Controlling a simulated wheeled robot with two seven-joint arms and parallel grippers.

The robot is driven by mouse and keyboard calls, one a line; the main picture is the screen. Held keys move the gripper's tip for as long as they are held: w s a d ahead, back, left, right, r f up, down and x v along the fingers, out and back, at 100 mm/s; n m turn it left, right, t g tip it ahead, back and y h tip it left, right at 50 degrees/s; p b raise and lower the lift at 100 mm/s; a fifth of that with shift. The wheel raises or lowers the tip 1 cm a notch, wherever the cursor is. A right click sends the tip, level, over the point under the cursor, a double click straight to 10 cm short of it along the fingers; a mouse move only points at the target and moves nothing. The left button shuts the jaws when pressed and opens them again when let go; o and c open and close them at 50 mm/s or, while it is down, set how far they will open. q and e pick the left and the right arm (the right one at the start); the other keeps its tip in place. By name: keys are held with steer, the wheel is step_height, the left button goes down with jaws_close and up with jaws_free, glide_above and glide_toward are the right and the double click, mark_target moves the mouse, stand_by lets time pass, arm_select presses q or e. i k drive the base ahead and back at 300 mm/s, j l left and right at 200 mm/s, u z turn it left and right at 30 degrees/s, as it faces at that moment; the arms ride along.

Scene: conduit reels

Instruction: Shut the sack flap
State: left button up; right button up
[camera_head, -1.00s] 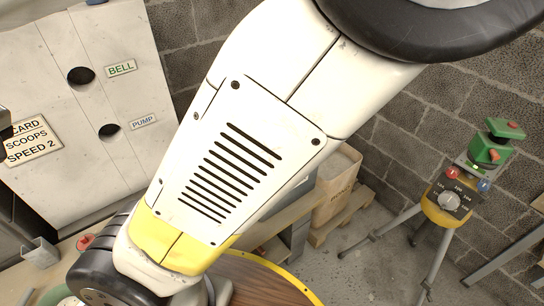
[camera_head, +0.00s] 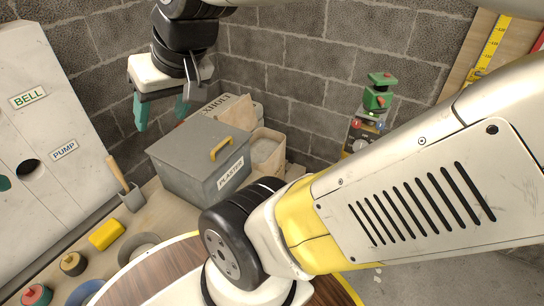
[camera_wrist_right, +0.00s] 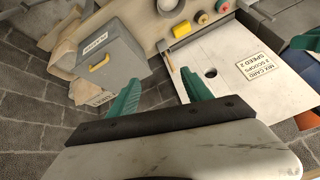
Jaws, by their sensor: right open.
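A tan paper sack (camera_head: 268,160) stands right of the grey plaster box in the head view. Its top looks open, with pale grey contents showing. More tan paper with printed lettering (camera_head: 228,104) lies behind the box; I cannot tell whether it is the flap. In the right wrist view tan paper (camera_wrist_right: 64,57) shows at the left, beyond the box. My right gripper (camera_head: 162,116) is open and empty, above and left of the box, apart from the sack. Its teal fingers also show spread in the right wrist view (camera_wrist_right: 158,77).
The lidded grey box (camera_head: 197,160) with a yellow handle stands near the sack. A white BELL and PUMP panel (camera_head: 50,100) is at left. A control stand (camera_head: 362,135) is right.

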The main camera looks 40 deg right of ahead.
mark_target(240, 114)
steer(key=l+z, duration=0.1)
steer(key=z, duration=1.25)
steer(key=i+l, duration=0.45)
steer(key=i, duration=0.15)
steer(key=i+l, duration=0.45)
steer(key=i, duration=0.15)
